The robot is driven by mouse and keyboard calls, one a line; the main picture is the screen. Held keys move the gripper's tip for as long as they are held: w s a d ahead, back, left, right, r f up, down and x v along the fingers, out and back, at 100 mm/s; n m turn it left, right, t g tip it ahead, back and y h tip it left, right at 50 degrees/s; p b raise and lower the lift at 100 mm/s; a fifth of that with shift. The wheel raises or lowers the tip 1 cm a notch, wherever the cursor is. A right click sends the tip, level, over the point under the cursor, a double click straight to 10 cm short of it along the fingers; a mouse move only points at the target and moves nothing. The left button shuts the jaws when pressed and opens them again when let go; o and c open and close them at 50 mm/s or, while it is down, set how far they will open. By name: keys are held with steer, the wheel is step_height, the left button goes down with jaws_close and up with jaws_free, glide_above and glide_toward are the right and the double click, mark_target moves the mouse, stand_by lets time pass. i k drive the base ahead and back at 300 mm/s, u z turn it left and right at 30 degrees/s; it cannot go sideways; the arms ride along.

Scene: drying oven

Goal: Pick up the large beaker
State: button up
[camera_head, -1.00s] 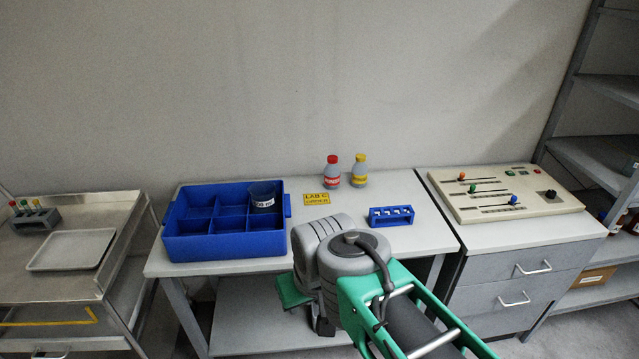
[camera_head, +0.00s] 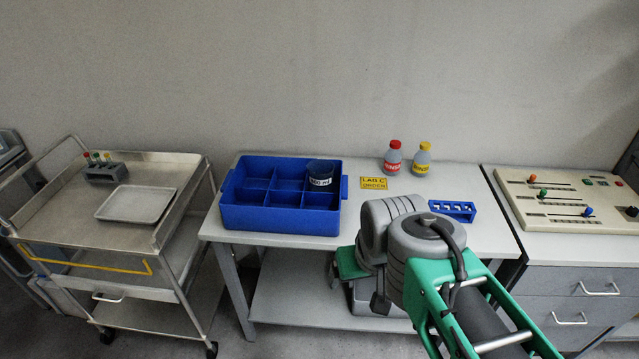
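The large beaker (camera_head: 321,174) is a dark, see-through vessel with a white label. It stands upright in the back right compartment of the blue divided crate (camera_head: 262,217) on the middle table. Its lower part is hidden by the crate's dividers. My arm, grey and green, reaches in from the lower right and stands in front of the table, to the right of the crate. The fingers of my gripper do not show, so I cannot see their state.
A red-capped bottle (camera_head: 393,158) and a yellow-capped bottle (camera_head: 422,159) stand at the table's back. A yellow sign (camera_head: 373,184) and a blue rack (camera_head: 452,209) are nearby. A steel cart (camera_head: 75,222) with a tray (camera_head: 136,204) stands left; a control panel (camera_head: 562,206) is right.

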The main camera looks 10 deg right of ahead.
mark_target(321, 172)
steer(key=k, duration=0.6)
steer(key=u, duration=0.55)
steer(key=i, duration=0.55)
steer(key=u, duration=0.8)
steer(key=i, duration=1.45)
steer(key=z, duration=0.35)
